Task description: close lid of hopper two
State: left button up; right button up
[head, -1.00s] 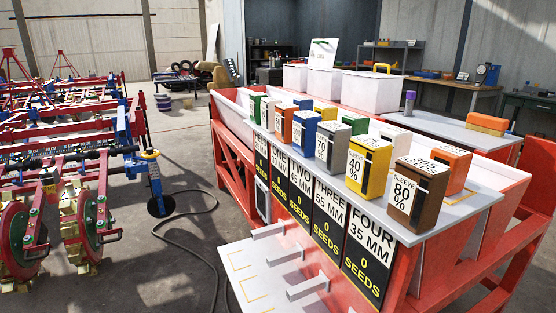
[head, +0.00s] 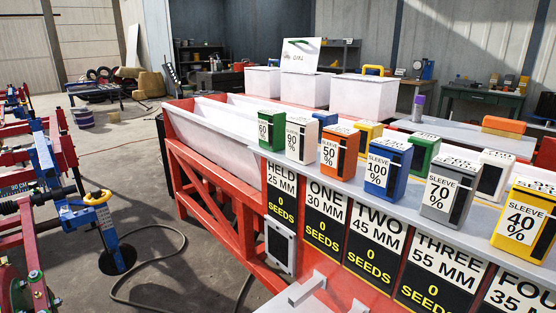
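Three white hopper boxes stand in a row at the back of the red-framed machine: a left one (head: 262,82), a middle one (head: 304,91) and a right one (head: 375,97). The middle hopper's white lid (head: 308,57) stands raised and tilted back, with a green handle on its top edge and small marks too blurred to read. The right hopper looks shut, with a yellow handle (head: 373,68) on top. The left hopper also looks shut. No hopper number is readable. Neither of my grippers is in view.
Colored sleeve boxes, such as the blue one (head: 388,168), crowd the grey shelf (head: 340,187) in front of the hoppers. Seed panels (head: 376,240) hang below it. A long white trough (head: 220,132) lies left. The floor (head: 120,170) between machines is partly clear, with a hose.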

aim_at(301, 54)
jog(key=i+j+z, duration=0.15)
jog(key=i+j, duration=0.15)
jog(key=i+j+z, duration=0.1)
jog(key=i+j, duration=0.15)
jog(key=i+j+z, duration=0.15)
jog(key=j, duration=0.3)
jog(key=i+j+z, duration=0.15)
jog(key=i+j, duration=0.2)
jog(key=i+j+z, duration=0.1)
jog(key=j, duration=0.35)
jog(key=i+z, duration=0.1)
jog(key=z, duration=0.95)
